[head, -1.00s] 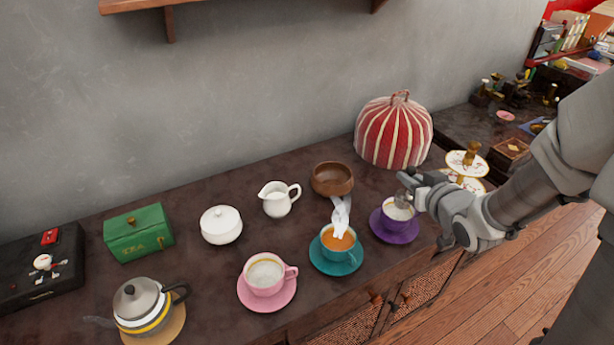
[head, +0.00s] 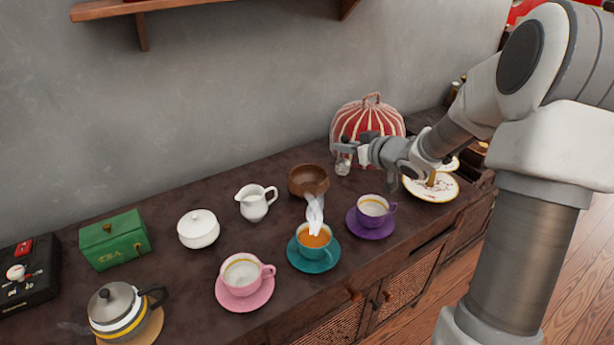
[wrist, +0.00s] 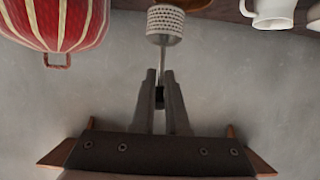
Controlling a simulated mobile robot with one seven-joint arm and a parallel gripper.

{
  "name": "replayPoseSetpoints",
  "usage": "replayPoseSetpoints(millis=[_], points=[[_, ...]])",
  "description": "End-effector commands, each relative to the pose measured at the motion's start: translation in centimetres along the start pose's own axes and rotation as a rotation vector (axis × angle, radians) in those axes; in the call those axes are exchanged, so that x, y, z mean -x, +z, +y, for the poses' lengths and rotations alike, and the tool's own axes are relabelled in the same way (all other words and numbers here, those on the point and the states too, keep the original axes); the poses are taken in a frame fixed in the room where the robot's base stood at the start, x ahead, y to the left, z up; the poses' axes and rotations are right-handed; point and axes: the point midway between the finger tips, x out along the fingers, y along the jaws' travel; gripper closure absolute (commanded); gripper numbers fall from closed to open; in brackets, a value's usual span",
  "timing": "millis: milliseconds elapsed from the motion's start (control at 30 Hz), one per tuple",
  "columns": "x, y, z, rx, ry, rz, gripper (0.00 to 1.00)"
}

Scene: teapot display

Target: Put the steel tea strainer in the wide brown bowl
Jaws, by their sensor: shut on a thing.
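My gripper (head: 362,150) is shut on the handle of the steel tea strainer (head: 343,164). The strainer hangs from the fingers, in front of the red striped tea cosy. The wide brown bowl (head: 308,188) stands on the counter to the left of the strainer, and the two are apart. In the wrist view, the strainer's perforated basket (wrist: 165,24) shows beyond my fingertips (wrist: 160,76). The bowl's inside is only partly visible in the head view.
The red striped tea cosy (head: 368,115) stands close behind my gripper. A purple cup (head: 373,208), a steaming teal cup (head: 313,240) and a white jug (head: 255,203) stand around the bowl. A tiered plate stand (head: 430,190) is to the right.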

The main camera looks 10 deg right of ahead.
Motion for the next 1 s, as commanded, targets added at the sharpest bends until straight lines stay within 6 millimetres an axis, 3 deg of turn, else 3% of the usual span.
replayPoseSetpoints(millis=[500, 767, 1000], points=[[-11.2, 2.2, -2.9, 0.002, -0.004, 0.000, 1.00], [-13.1, 2.6, -3.4, 0.002, -0.002, -0.002, 1.00], [-14.4, 5.8, -3.3, 0.001, -0.002, -0.002, 1.00]])
